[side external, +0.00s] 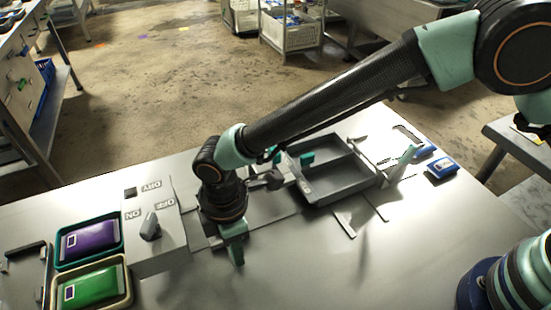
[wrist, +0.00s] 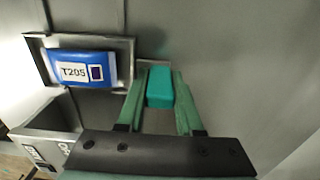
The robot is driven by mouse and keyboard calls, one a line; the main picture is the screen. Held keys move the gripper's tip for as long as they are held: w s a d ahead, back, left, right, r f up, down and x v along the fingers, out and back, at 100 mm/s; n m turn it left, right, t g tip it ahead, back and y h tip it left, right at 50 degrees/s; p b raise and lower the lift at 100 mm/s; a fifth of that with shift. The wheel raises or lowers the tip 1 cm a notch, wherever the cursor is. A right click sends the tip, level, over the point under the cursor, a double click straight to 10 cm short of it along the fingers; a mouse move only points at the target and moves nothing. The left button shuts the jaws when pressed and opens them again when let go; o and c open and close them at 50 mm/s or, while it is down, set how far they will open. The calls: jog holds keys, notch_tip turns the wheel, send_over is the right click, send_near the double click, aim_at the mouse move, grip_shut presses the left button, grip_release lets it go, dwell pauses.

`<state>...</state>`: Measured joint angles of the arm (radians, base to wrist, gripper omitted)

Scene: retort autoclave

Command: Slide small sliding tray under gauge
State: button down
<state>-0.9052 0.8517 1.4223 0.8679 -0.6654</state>
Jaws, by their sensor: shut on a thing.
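My gripper (wrist: 161,82) is shut on a teal block, the handle (wrist: 160,90), with one finger on each side. A small grey tray (wrist: 131,48) with a raised rim is beside the handle, at upper left in the wrist view. It holds a blue pouch (wrist: 82,68) labelled T205. In the side view my gripper (side external: 236,258) points down at the table, right of the switch box; the small tray is mostly hidden there by my wrist. I cannot clearly make out the gauge.
The grey switch box (side external: 160,255) has a knob and DRY, OFF and ON labels. Purple (side external: 88,241) and green (side external: 90,288) pouches sit in trays at left. A larger two-compartment tray (side external: 343,188) stands behind at right. The front table (side external: 370,275) is clear.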

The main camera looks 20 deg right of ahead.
jog(key=shift+d+r, duration=0.1)
jog(key=d, duration=1.2)
jog(key=shift+w+d, duration=0.1)
jog(key=shift+d, duration=0.3)
jog(key=c, duration=0.8)
grip_release()
jog(key=shift+c, duration=0.2)
notch_tip(320, 180, up, 12)
